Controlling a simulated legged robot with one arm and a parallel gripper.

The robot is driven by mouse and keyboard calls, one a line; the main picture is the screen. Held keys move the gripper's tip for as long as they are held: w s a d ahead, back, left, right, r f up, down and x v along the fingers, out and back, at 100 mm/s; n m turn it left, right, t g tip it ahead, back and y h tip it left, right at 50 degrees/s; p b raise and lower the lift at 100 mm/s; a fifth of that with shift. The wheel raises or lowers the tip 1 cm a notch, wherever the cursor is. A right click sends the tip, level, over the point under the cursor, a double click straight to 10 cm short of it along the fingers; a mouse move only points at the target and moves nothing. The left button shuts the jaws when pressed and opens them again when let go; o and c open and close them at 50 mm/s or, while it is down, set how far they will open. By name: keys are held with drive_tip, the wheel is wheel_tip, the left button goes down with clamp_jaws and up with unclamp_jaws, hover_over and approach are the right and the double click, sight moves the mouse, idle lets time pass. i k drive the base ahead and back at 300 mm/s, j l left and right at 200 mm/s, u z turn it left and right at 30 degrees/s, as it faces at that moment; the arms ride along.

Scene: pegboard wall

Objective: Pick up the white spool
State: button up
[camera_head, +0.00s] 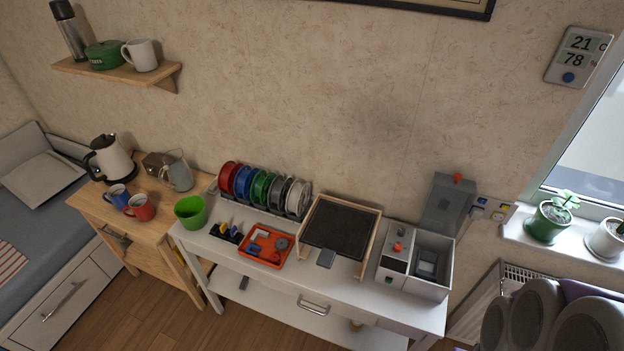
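The white spool (299,199) stands upright at the right end of a row of spools on the white table. To its left in the row are a dark grey or black spool (279,192), a green spool (261,187), a blue spool (243,182) and a red spool (228,177). The spools stand close together, and the white one is partly covered by its neighbour. My gripper is not in view. Grey rounded parts of what look like my own arm show at the lower right, far from the spools.
Right of the white spool, a wood-framed dark panel (340,228) stands close by. In front is an orange tray (266,248) of small parts. A green cup (191,211) stands left.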

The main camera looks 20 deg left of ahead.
sight(298, 197)
drive_tip(key=i+j+u, duration=0.1)
drive_tip(key=u, duration=0.3)
drive_tip(key=i+j+u, duration=0.1)
drive_tip(key=i+u, duration=0.15)
drive_tip(key=u, duration=0.15)
drive_tip(key=i+u, duration=0.15)
drive_tip(key=u, duration=0.25)
